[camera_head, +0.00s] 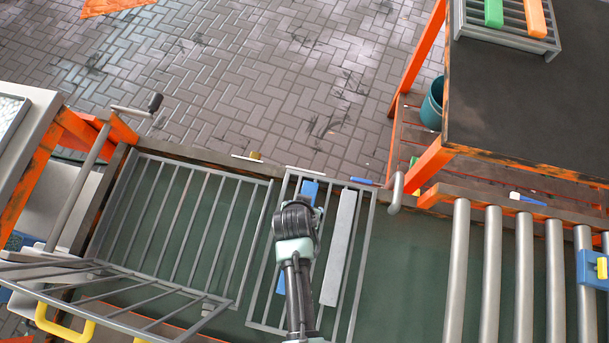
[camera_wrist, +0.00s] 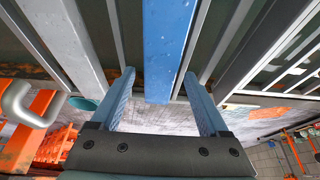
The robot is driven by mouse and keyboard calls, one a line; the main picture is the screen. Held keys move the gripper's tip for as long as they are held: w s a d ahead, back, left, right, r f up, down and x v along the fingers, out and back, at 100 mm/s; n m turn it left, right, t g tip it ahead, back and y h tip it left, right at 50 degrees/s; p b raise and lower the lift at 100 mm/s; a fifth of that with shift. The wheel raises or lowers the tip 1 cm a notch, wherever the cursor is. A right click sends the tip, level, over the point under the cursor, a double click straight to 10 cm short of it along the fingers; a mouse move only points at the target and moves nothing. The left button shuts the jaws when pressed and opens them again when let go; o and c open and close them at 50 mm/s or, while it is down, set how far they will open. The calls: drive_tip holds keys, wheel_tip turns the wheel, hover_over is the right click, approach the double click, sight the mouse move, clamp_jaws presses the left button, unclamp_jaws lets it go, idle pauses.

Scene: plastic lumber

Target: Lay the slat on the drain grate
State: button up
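A blue slat (camera_head: 310,190) lies lengthwise along a grey barred grate (camera_head: 357,293) over the green tank; my arm hides its middle. In the wrist view the blue slat (camera_wrist: 169,45) runs between my gripper's fingers. A pale grey slat (camera_head: 338,250) lies to its right on the same grate, and shows at left in the wrist view (camera_wrist: 58,35). My gripper (camera_wrist: 160,100) is open, one finger on each side of the blue slat, with gaps visible on both sides. Whether the fingertips reach down to the slat's level is unclear.
A second barred rack (camera_head: 190,225) is at left. Steel rollers (camera_head: 491,270) are at right. A dark table (camera_head: 540,110) at upper right bears a small rack (camera_head: 507,38) with green and orange slats. A teal bucket (camera_head: 432,105) stands beside it. Paved floor lies beyond the tank.

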idle(0.3)
drive_tip(key=p+v, duration=0.2)
drive_tip(key=v, duration=1.1)
drive_tip(key=shift+w, duration=0.1)
